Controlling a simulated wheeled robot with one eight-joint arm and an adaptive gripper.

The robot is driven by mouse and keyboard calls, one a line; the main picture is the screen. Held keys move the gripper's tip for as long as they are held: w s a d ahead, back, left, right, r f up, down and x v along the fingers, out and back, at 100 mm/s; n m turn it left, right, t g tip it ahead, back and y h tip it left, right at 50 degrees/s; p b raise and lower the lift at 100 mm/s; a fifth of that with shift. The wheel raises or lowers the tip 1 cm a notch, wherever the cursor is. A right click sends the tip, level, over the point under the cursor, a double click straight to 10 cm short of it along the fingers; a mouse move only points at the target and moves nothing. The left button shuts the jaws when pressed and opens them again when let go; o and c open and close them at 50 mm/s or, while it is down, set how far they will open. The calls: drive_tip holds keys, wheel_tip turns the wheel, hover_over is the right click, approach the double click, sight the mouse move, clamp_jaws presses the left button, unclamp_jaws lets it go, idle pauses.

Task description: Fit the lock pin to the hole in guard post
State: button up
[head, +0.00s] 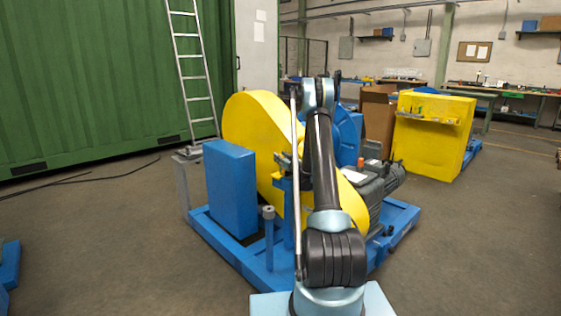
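My arm stands in the middle of the head view and covers part of the machine. The yellow guard (250,121) is upright on the blue machine base. A blue post (288,202) stands in front of the guard, partly behind my arm, with small dark parts around its top. A shorter blue post with a grey top (268,213) stands nearer. I cannot tell which is the guard post. No hole or lock pin can be made out.
A blue box-shaped block (231,188) stands at the machine's left. A grey motor (377,187) sits at its right. A ladder (193,75) leans on the green container (90,85). A yellow cabinet (430,137) stands behind. The floor (110,235) at left is mostly clear.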

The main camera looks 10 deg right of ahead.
drive_tip(key=shift+f, duration=0.8)
drive_tip(key=o, duration=1.2)
drive_tip(key=shift+s, duration=0.1)
drive_tip(key=v, duration=1.1)
drive_tip(key=shift+s, duration=0.35)
drive_tip(key=shift+d, duration=0.1)
